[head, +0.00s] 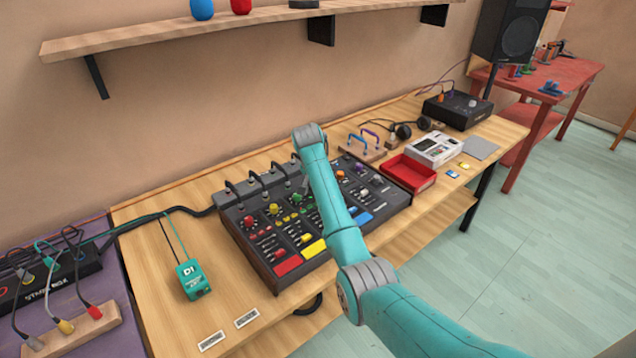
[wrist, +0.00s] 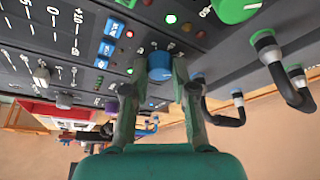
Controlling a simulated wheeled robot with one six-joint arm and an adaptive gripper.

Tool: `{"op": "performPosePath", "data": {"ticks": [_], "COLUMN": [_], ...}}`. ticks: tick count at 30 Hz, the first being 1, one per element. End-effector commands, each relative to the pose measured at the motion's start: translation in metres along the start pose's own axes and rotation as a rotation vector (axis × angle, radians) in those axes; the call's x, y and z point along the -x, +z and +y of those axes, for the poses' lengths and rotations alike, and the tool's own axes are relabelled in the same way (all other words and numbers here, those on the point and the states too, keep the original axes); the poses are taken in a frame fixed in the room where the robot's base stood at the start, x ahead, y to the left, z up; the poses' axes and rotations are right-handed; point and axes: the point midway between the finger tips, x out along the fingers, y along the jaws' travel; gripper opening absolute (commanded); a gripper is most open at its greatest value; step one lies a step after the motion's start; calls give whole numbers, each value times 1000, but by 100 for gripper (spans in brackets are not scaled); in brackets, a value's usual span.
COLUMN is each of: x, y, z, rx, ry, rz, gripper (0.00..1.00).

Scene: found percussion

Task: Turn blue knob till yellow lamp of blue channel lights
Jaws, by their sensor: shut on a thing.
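The blue knob (wrist: 160,66) sits on the dark mixer panel, between the two fingers of my gripper (wrist: 160,80) in the wrist view. The fingers are closed on its sides. In the head view my arm hides the knob. Near it in the wrist view, a green lamp (wrist: 171,18) is lit, with a dim lamp (wrist: 187,27) and a dull reddish lamp (wrist: 200,34) beside it. I see no clearly lit yellow lamp; which lamps belong to the blue channel is hard to tell.
The mixer (head: 266,258) stands on a wooden table, with a green knob (wrist: 236,8) and black cable plugs (wrist: 268,48) close to my gripper. A red tray (head: 408,178) and a teal pedal (head: 193,280) flank the mixer. A shelf (head: 180,32) hangs above.

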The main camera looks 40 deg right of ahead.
Motion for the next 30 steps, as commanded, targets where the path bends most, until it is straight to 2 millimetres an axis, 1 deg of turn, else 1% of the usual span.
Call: {"op": "performPosePath", "data": {"ticks": [4,5,6,7,8,16,20,23,30], "x": [0,0,0,0,0,0,7,21,68], "y": [0,0,0,0,0,0,0,0,0], "z": [0,0,0,0,0,0,0,-1,-1], "rx": [1,1,1,1,1,1,1,1,1], "ry": [0,0,0,0,0,0,-1,-2,-2], "rz": [0,0,0,0,0,0,1,3,2], "gripper": [0,31,41,48,50,50,50,50,50]}}
